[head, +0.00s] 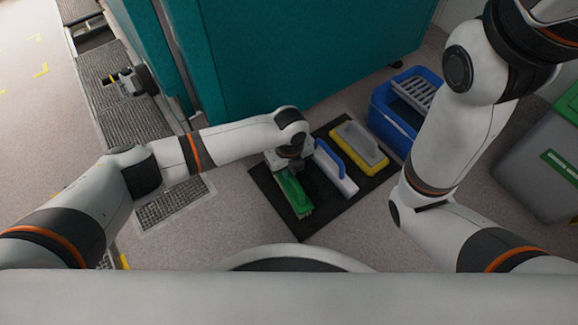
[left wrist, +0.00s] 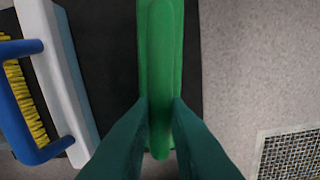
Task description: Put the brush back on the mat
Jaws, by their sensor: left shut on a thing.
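The green brush (head: 294,194) is at the left part of the black mat (head: 319,197) on the floor, its bristles showing at the near right end. My left gripper (head: 287,172) is shut on the brush's handle from above. In the left wrist view the green brush (left wrist: 160,60) runs upward from between the two fingers (left wrist: 160,125), with the black mat (left wrist: 112,60) beside and under it. Whether the brush touches the mat I cannot tell for sure. My right gripper is out of view.
A white tool with a blue handle (head: 335,168) and a yellow-and-grey float (head: 359,145) lie to the right on the mat. A blue bucket (head: 388,125) stands behind right, a grey bin (head: 537,175) far right. Teal cabinets (head: 285,55) stand behind. A floor grate (head: 172,203) lies left.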

